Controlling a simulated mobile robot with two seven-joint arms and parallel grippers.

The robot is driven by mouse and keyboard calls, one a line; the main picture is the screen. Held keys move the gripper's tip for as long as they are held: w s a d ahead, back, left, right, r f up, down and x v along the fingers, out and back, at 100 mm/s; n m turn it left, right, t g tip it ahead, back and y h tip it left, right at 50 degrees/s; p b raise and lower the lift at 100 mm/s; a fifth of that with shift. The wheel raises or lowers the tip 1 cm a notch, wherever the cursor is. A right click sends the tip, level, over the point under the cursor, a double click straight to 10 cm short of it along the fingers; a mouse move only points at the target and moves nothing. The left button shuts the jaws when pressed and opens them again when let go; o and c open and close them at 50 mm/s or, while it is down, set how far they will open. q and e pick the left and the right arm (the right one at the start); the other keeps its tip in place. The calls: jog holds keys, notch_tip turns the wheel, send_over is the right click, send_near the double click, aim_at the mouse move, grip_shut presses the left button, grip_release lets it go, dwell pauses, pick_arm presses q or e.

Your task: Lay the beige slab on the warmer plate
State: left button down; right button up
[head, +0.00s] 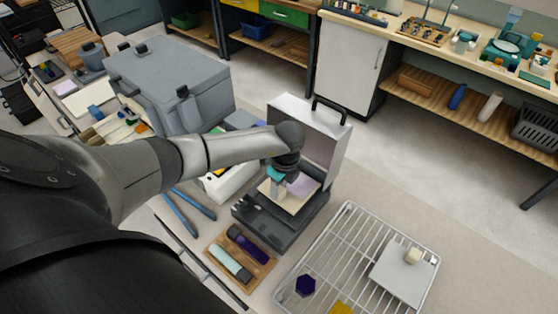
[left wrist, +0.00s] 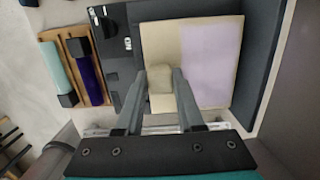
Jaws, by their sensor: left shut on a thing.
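The beige slab (head: 270,187) has a small beige knob on top and a lilac area over its right part. My left gripper (head: 279,182) is shut on this knob. The left wrist view shows the slab (left wrist: 160,40) level in the dark base of an open case (head: 262,228), which looks like the warmer. The slab covers the middle of the base, so the warmer plate is hidden. I cannot tell whether the slab touches it or hangs just above. My right gripper is not in view.
The case's grey lid (head: 337,150) stands open behind the slab. A wire rack (head: 330,235) in front right carries a white slab (head: 395,280) with a knob. A wooden tray (head: 262,272) with two bars lies in front. A large grey box (head: 165,80) stands back left.

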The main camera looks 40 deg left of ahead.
pick_arm(q)
jog(key=shift+w+f+b, duration=0.1)
jog(key=shift+f+b, duration=0.45)
jog(key=shift+f, duration=0.25)
jog(key=shift+c, duration=2.2)
grip_release()
